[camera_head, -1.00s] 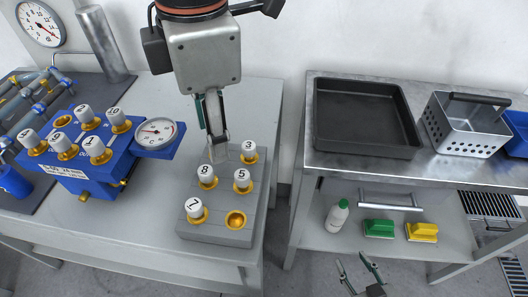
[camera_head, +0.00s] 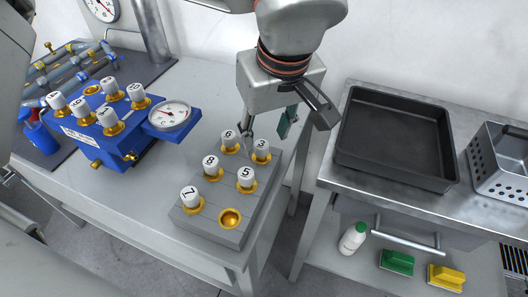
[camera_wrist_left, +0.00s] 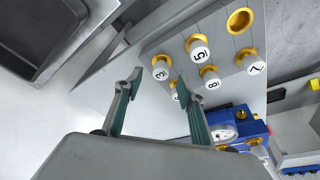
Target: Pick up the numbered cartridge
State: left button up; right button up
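White numbered cartridges stand upright in gold sockets on a grey block (camera_head: 180,222). In the head view these are cartridge 6 (camera_head: 230,138), cartridge 3 (camera_head: 261,149), cartridge 8 (camera_head: 211,163), cartridge 5 (camera_head: 246,174) and cartridge 7 (camera_head: 190,195). One gold socket (camera_head: 230,218) is empty. My left gripper (camera_head: 267,130) is open and empty, beyond the block's far end near cartridges 6 and 3. In the left wrist view, cartridge 3 (camera_wrist_left: 160,71) appears between the spread fingertips (camera_wrist_left: 160,80), apart from both. One finger partly hides cartridge 6 (camera_wrist_left: 175,88). My right gripper is not in view.
A blue tester (camera_head: 100,140) with a gauge (camera_head: 170,115) and several more cartridges stands left of the block. A steel table to the right, across a gap, holds a black tray (camera_head: 395,140) and a perforated steel bin (camera_head: 500,165). Bare tabletop surrounds the block's left side.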

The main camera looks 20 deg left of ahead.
aim_at(262, 144)
pick_arm(q)
jog(key=x, duration=0.3)
jog(key=b+x, duration=0.1)
jog(key=x, duration=0.1)
jog(key=shift+w+a+f, duration=0.15)
jog(key=shift+a+f, duration=0.15)
jog(key=shift+r, duration=0.15)
grip_shut()
